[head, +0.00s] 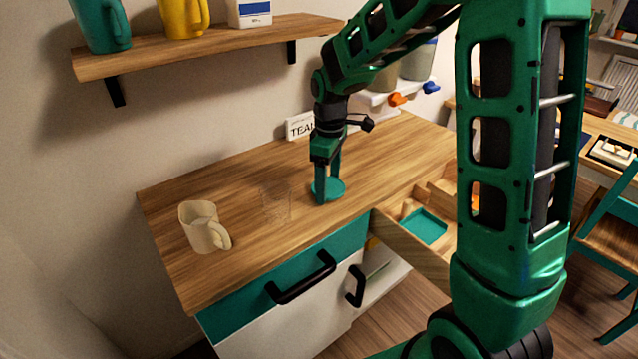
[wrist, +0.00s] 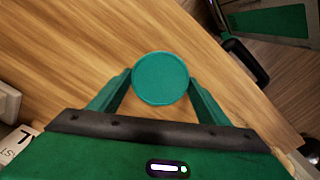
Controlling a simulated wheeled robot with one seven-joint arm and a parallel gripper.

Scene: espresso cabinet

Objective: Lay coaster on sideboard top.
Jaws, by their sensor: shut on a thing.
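The coaster (wrist: 160,78) is a flat teal disc, held between the two fingers of my gripper (wrist: 160,88) in the wrist view. In the head view the coaster (head: 334,187) shows at the fingertips of my gripper (head: 324,196), low over the sideboard top (head: 255,230), near its front edge. The sideboard top is pale wood and also fills most of the wrist view (wrist: 60,60). I cannot tell whether the coaster touches the wood. My gripper points down and is shut on the coaster.
A cream mug (head: 203,228) stands on the left of the top, with a clear glass-like object (head: 276,203) between it and my gripper. A drawer (head: 410,250) stands open at the right, holding a teal tray (head: 424,227). A small sign (head: 299,126) is at the back.

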